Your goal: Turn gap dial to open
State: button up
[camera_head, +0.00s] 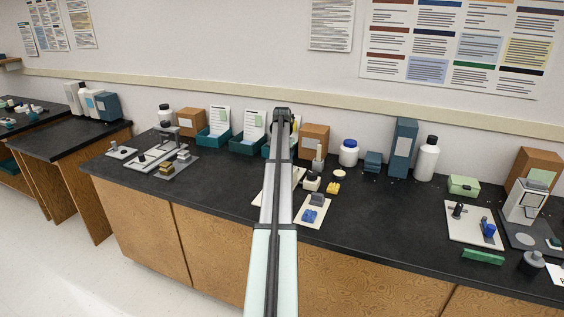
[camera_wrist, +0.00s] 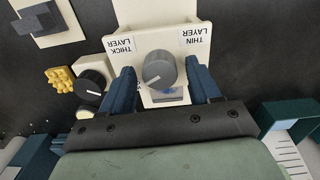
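In the wrist view a round grey dial (camera_wrist: 159,70) with a pale pointer line sits on a cream device (camera_wrist: 155,14). The device has a "THICK LAYER" label (camera_wrist: 119,46) on the left and a "THIN LAYER" label (camera_wrist: 196,39) on the right, both upside down. The pointer aims toward the lower left. My gripper (camera_wrist: 162,76) is open, its blue fingers on either side of the dial with gaps between. A second, black knob (camera_wrist: 91,87) with a white mark is left of my gripper. In the head view my arm hides the gripper and the grey dial.
A yellow piece (camera_wrist: 60,80) lies beside the black knob. A cream plate with a grey block (camera_wrist: 40,18) is at upper left. A teal tray (camera_wrist: 273,113) stands close on the right. In the head view, the black bench (camera_head: 385,235) has free room right of my arm.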

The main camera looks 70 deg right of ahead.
jog(key=c, duration=0.9)
jog(key=shift+n, duration=1.1)
jog(key=shift+c, duration=0.2)
jog(key=o, duration=1.1)
jog(key=shift+c, duration=0.2)
notch_tip(320, 180, up, 14)
jog(key=shift+f, duration=0.15)
